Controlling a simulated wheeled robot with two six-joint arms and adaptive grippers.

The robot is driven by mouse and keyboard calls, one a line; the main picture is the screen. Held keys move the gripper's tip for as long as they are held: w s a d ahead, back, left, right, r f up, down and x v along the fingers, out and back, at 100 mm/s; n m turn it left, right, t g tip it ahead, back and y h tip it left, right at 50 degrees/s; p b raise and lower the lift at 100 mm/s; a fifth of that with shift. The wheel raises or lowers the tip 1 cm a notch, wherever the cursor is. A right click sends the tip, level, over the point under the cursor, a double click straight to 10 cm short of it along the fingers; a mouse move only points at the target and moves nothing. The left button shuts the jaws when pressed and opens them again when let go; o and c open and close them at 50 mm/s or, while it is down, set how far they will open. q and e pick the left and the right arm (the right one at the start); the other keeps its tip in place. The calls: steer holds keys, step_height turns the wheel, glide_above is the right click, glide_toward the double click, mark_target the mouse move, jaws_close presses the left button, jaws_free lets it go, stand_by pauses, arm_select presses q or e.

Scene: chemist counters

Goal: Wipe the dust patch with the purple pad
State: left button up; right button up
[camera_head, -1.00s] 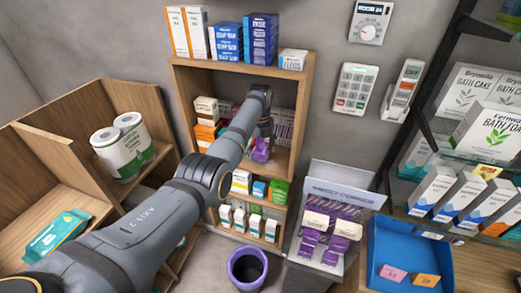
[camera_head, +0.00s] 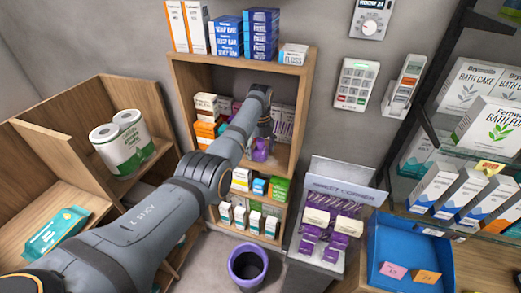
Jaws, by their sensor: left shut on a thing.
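My left arm reaches from the lower left into the wooden wall shelf. My left gripper (camera_head: 263,133) is inside the shelf's upper compartment, near its right side, and points down. It is shut on the purple pad (camera_head: 260,152), which is low in the compartment near the shelf board. I cannot tell whether the pad touches the board. The pad is small and partly hidden by the fingers. I cannot make out a dust patch; my arm covers part of the board. My right gripper is out of view.
Small boxes (camera_head: 207,104) stand left of my forearm in the shelf (camera_head: 307,85). More boxes stand on top and in the lower compartments. A purple bin (camera_head: 233,266) is on the floor. A display stand (camera_head: 345,180) and blue tray (camera_head: 375,245) are to the right.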

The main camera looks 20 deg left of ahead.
mark_target(269, 161)
arm_select(q)
steer(key=shift+f, duration=0.3)
steer(key=shift+d, duration=0.1)
steer(key=shift+d+r, duration=0.15)
steer(key=shift+d, duration=0.5)
steer(key=shift+d+p, duration=0.3)
steer(key=shift+d, duration=0.85)
steer(key=shift+s+d+f+b, duration=0.1)
steer(key=shift+d+b, duration=0.2)
steer(key=shift+d, duration=0.6)
steer(key=shift+s+d+f+b, duration=0.1)
steer(key=shift+d+b, duration=0.15)
steer(key=shift+d, duration=0.65)
steer(key=shift+r+p, duration=0.2)
steer(key=shift+p, duration=0.2)
steer(key=shift+f, duration=0.1)
steer(key=shift+a+p, duration=0.3)
steer(key=shift+a, duration=0.3)
steer(key=shift+w+a, duration=0.1)
steer(key=shift+a, duration=1.25)
